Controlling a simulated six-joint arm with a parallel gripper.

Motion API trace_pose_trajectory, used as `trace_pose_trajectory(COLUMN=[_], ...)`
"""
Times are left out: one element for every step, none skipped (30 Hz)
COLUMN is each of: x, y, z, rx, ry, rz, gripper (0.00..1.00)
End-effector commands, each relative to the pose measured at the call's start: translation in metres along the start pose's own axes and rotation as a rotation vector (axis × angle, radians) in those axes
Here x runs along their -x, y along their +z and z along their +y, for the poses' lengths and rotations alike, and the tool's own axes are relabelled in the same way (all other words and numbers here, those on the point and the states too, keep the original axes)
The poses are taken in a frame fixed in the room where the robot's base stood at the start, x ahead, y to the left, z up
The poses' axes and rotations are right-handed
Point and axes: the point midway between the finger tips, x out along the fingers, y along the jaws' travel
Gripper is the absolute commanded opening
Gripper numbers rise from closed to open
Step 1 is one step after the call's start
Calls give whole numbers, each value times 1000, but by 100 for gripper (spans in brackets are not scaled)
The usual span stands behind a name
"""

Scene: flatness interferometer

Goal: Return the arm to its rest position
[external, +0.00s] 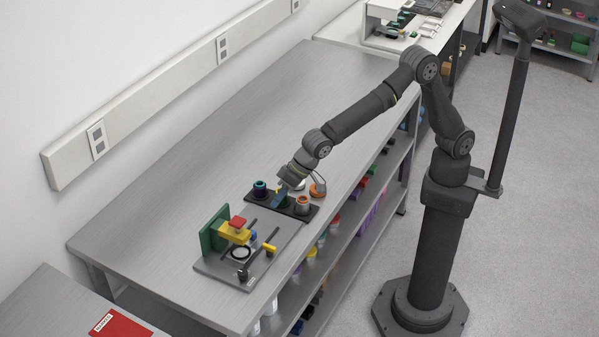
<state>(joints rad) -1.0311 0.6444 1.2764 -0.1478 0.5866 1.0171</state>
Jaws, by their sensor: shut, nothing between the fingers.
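My arm reaches from its column on the right over the grey workbench (180,215). My gripper (284,187) points down at a dark tray (250,197) near the bench's front edge. Its fingers are shut and appear empty, close above or beside a small blue piece (281,201) in the tray; I cannot tell if they touch it. A dark jar with a purple and teal top (260,188) stands to the left of the gripper. A copper-and-white jar (302,204) stands to its right. An orange round piece (318,190) lies behind that, partly hidden by a gripper cable.
In front of the tray is a fixture on a grey plate (215,266), with a green upright (207,238), yellow and red blocks (238,224) and a yellow-tipped lever (269,248). A wall with a socket rail (165,90) runs behind. The bench's left and far parts are clear.

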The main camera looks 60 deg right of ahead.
Motion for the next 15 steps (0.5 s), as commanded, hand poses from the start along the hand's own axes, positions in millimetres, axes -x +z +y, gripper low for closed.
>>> trace_pose_trajectory(x=[0, 0, 0, -1, -2, -3, -5, -7, -11, -14, -18, -24, -29, -33, -40], y=[0, 0, 0, 0, 0, 0, 0, 0, 0, 0, 0, 0, 1, 0, 0], z=[0, 0, 0, 0, 0, 0, 0, 0, 0, 0, 0, 0, 0, 0, 0], rx=[0, 0, 0, 0, 0, 0, 0, 0, 0, 0, 0, 0, 0, 0, 0], ry=[0, 0, 0, 0, 1, 1, 1, 2, 2, 2, 2, 2, 2, 1, 1], rz=[0, 0, 0, 0, 0, 0, -1, -1, -1, -1, -1, -2, -1, -1, -1], gripper=[0, 0, 0, 0, 0, 0, 0, 0, 0, 0, 0, 0, 0, 0, 0])
